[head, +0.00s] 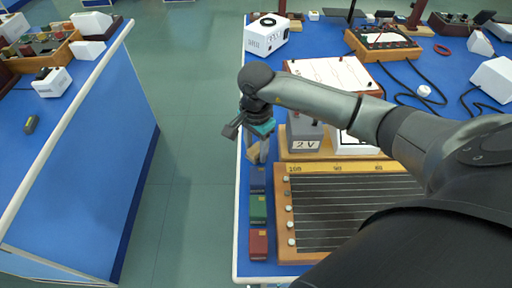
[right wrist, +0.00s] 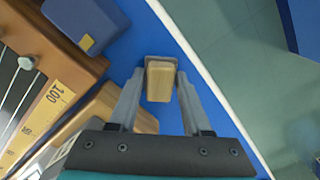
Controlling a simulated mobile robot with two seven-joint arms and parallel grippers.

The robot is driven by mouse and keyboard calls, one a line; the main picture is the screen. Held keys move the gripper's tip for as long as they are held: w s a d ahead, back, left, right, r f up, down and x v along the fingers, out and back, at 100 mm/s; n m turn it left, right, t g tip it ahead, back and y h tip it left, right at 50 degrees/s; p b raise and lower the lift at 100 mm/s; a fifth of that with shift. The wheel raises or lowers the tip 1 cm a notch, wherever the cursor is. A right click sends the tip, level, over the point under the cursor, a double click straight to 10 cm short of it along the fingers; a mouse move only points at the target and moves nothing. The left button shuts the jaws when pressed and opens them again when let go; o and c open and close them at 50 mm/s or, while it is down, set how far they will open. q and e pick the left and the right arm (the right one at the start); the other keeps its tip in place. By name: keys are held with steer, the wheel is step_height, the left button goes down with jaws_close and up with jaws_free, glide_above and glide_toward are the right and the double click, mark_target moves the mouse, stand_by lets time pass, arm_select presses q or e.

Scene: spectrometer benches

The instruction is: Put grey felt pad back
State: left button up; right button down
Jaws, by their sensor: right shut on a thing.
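My right gripper (head: 258,154) hangs over the left edge strip of the right blue bench. In the right wrist view, its two fingers (right wrist: 158,92) are shut on a small tan block with a grey border, which I take to be the grey felt pad (right wrist: 160,82). In the head view the pad is mostly hidden by the fingers, with a bit of tan showing. I cannot tell whether it touches the bench. My left gripper is not in view.
Blue (head: 258,178), green (head: 258,208) and red (head: 258,243) blocks line the bench's left edge, beside a wooden stringed board (head: 340,215). A grey 2 V box (head: 303,132) stands right of the gripper. An aisle (head: 190,170) separates the left bench (head: 100,140).

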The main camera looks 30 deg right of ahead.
mark_target(256, 149)
steer(key=shift+f, duration=0.15)
steer(key=shift+c, duration=1.7)
jaws_free()
steer(key=shift+r, duration=0.35)
step_height(256, 149, up, 12)
steer(key=p, duration=0.2)
steer(key=shift+f, duration=0.15)
